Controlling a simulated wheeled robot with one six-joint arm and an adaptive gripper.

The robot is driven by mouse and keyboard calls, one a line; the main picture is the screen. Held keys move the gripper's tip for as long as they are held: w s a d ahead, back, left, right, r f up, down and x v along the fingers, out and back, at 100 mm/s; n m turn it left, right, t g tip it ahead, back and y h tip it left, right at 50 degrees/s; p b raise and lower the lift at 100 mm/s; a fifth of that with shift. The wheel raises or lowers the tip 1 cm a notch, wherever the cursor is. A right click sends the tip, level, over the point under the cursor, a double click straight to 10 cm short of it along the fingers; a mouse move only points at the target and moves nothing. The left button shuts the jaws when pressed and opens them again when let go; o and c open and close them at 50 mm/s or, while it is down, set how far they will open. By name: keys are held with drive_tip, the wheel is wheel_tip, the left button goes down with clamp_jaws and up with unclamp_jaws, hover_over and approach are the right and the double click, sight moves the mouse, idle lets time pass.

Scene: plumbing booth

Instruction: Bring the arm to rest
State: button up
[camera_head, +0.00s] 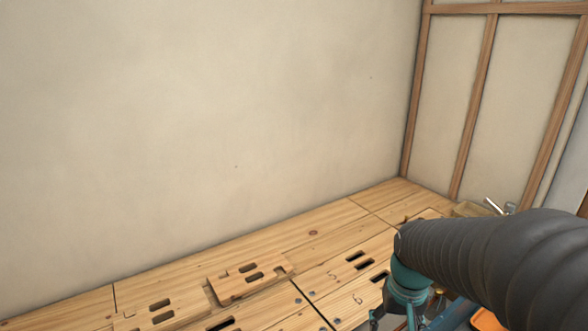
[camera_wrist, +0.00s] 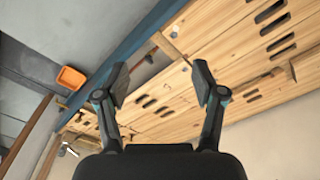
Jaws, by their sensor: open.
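My gripper (camera_wrist: 160,88) shows in the wrist view with its two fingers spread wide apart and nothing between them. Beyond the fingers lies the slotted wooden workbench (camera_wrist: 240,62), seen tilted from above. In the head view my arm reaches in from the lower right in a dark ribbed sleeve. The gripper (camera_head: 395,318) is partly cut off at the bottom edge there, over the right part of the wooden bench top (camera_head: 250,245).
An orange bin (camera_wrist: 71,78) stands on the grey floor past the bench's blue edge beam (camera_wrist: 125,48). A plain wall (camera_head: 210,110) backs the bench, and a wood-framed partition (camera_head: 485,95) stands at right. A metal tool (camera_head: 494,206) lies near the far right corner.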

drive_tip(key=s+a+r+t+p, duration=0.1)
drive_tip(key=s+a+r+t, duration=0.1)
drive_tip(key=s+r, duration=0.2)
drive_tip(key=s+a+r+n+t+p, duration=0.1)
drive_tip(key=s+r, duration=0.4)
drive_tip(key=r, duration=0.5)
drive_tip(key=shift+s+a+n+t+p, duration=0.3)
drive_tip(key=shift+a+t+p, duration=0.2)
drive_tip(key=shift+t+p, duration=0.35)
drive_tip(key=shift+d, duration=0.1)
